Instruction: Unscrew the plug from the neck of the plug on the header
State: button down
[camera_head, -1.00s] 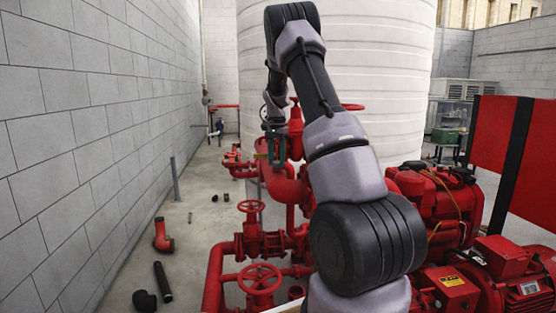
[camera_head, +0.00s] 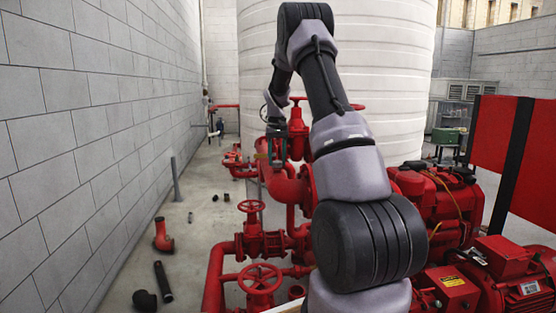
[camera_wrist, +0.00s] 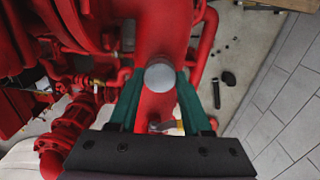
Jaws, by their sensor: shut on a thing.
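The plug (camera_wrist: 160,76) shows as a round grey disc in the wrist view, over a large red header pipe (camera_wrist: 166,28). My gripper (camera_wrist: 160,84) has green fingers on the left and right sides of the plug and is shut on it. In the head view my gripper (camera_head: 277,158) is small, at the red pipework in front of the white tank. The plug itself cannot be made out there. The neck is hidden beneath the plug in the wrist view, so I cannot tell how far the thread is engaged.
Red handwheel valves (camera_head: 259,278) and pipes stand below my arm. A red pump engine (camera_head: 440,205) stands to the right. A grey block wall (camera_head: 80,130) bounds the left. Loose fittings, including a red elbow (camera_head: 163,236) and a black pipe (camera_head: 163,280), lie on the otherwise open floor.

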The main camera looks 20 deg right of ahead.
jog(key=n, duration=0.4)
jog(key=shift+n, duration=0.4)
jog(key=n, duration=0.3)
jog(key=shift+r, duration=2.5)
